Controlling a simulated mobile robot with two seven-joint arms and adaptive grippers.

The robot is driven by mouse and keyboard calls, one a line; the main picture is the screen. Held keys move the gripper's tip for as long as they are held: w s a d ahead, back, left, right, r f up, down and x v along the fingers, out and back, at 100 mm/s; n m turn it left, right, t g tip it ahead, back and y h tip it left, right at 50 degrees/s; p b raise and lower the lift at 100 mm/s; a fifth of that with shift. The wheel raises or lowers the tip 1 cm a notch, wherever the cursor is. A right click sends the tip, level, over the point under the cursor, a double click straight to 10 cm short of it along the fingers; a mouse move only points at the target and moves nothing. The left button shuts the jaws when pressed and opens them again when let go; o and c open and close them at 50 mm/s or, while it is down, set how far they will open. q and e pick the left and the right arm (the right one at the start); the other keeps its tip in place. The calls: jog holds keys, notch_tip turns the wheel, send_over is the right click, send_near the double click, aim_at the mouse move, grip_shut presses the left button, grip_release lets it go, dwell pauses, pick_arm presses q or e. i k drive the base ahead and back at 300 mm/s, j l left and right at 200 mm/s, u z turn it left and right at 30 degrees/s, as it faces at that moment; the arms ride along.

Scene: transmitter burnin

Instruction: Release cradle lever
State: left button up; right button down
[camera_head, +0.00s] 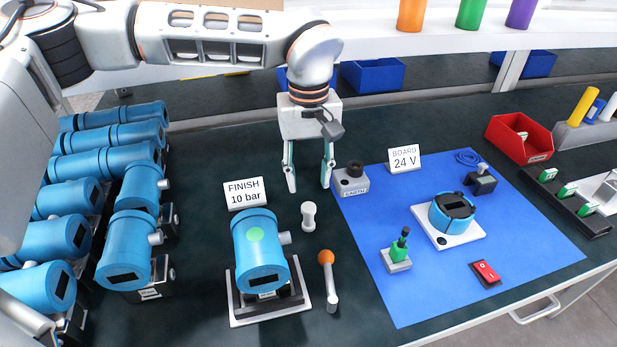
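The cradle (235,312) stands at the front middle of the bench, on a white base. A blue transmitter (262,270) with a green dot on its housing sits in it. The lever (331,290) has an orange ball knob (326,257) and stands just right of the cradle, knob end toward the back. My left gripper (309,188) points down behind the lever, with its fingers apart and nothing between them. It is clear of the lever. A small grey-white cylindrical piece (309,217) stands between the gripper and the lever. My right gripper is out of view.
A "FINISH 10 bar" sign (245,193) stands behind the cradle. Several blue transmitters (131,245) crowd the left. An earth box (351,181) is beside the gripper.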

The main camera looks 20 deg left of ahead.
aim_at(325, 257)
jog(key=k+l, duration=0.85)
